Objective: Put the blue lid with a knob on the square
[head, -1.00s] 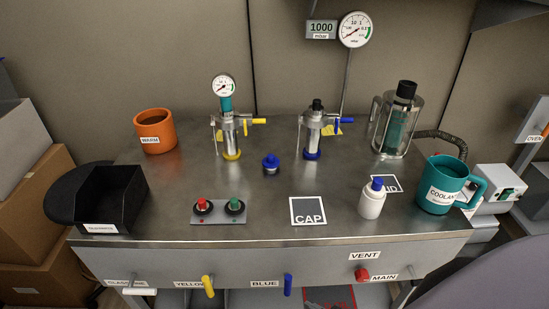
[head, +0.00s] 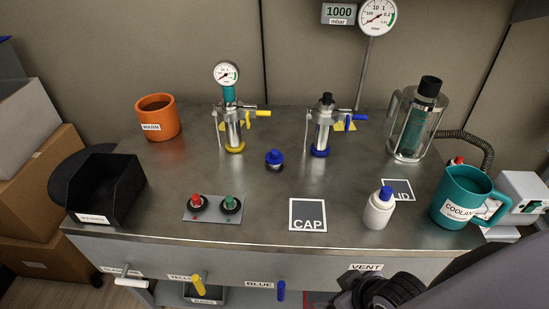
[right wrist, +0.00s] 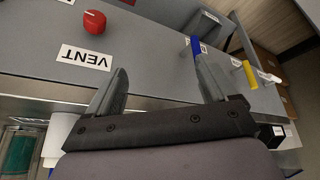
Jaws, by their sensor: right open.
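The blue lid with a knob (head: 274,159) sits on a small dark-looking base in the middle of the bench top. A dark square marked CAP (head: 307,214) lies near the front edge, bare. A second square, its label partly hidden and ending in "ID" (head: 399,188), lies to the right behind a white bottle. My right gripper (right wrist: 162,88) is open and empty in the right wrist view, in front of the bench's front panel. In the head view my right arm comes in at the lower right, well away from the lid. My left gripper is out of view.
The white bottle with a blue cap (head: 379,208) and teal COOLANT mug (head: 460,194) stand at the right. A red and green button box (head: 213,208) is left of the CAP square. Two valve fixtures stand behind the lid. A red knob (right wrist: 95,22) is on the front panel.

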